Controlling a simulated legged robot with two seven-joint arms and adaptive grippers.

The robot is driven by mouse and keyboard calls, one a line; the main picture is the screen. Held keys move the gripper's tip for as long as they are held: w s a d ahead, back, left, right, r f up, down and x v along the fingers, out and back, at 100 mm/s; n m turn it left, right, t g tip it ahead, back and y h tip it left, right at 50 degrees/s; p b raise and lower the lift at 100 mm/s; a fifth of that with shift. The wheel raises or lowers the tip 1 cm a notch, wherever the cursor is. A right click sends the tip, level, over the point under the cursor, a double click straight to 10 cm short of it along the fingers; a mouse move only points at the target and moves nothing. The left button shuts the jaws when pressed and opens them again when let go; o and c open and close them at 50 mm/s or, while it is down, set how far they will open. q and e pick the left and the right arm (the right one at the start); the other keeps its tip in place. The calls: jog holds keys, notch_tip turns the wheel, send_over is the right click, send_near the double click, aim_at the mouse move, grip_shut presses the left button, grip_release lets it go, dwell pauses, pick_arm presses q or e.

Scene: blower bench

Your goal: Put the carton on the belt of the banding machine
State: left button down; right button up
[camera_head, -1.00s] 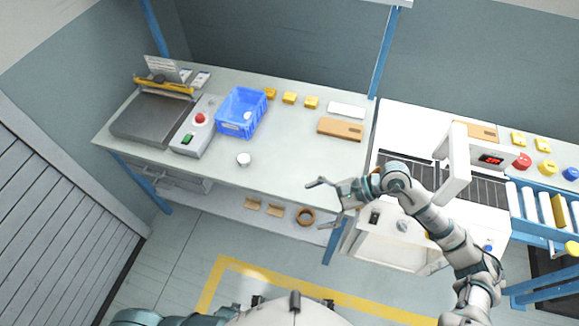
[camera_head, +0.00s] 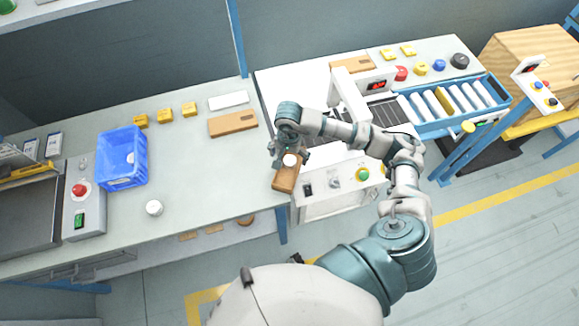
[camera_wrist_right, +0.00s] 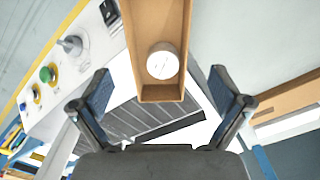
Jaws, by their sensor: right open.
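The carton (camera_head: 286,179) is a narrow, open-topped brown box with a round white item (camera_head: 291,160) in it. It is at the left end of the white banding machine (camera_head: 330,190), beside the bench edge. The machine's dark slatted belt (camera_head: 385,112) runs under a white arch, right of the carton. My right gripper (camera_head: 290,152) is at the carton, partly hiding its far end. In the right wrist view my gripper (camera_wrist_right: 162,97) is open, its fingers apart on either side of the carton's near end (camera_wrist_right: 162,93), with gaps. The belt (camera_wrist_right: 135,120) shows below the carton. My left gripper is out of view.
A roller conveyor (camera_head: 460,100) continues right of the belt. The arch (camera_head: 350,100) stands close to my right arm.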

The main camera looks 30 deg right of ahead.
aim_at(291, 165)
jog(key=shift+s+a+f, duration=0.15)
jog(key=shift+a+f, duration=0.25)
jog(key=shift+f, duration=0.1)
jog(key=f, duration=0.2)
jog(key=d+f, duration=0.1)
jog(key=f, duration=0.2)
jog(key=shift+p, duration=0.35)
jog(key=shift+d+f, duration=0.3)
jog(key=shift+a+r, duration=0.15)
jog(key=shift+a, duration=0.3)
jog(key=c, duration=0.6)
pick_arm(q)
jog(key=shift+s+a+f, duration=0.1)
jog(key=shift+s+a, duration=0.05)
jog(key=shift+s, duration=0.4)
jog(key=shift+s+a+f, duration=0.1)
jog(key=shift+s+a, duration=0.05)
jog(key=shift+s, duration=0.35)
pick_arm(e)
jog(key=shift+a, duration=0.15)
jog(key=c, duration=0.6)
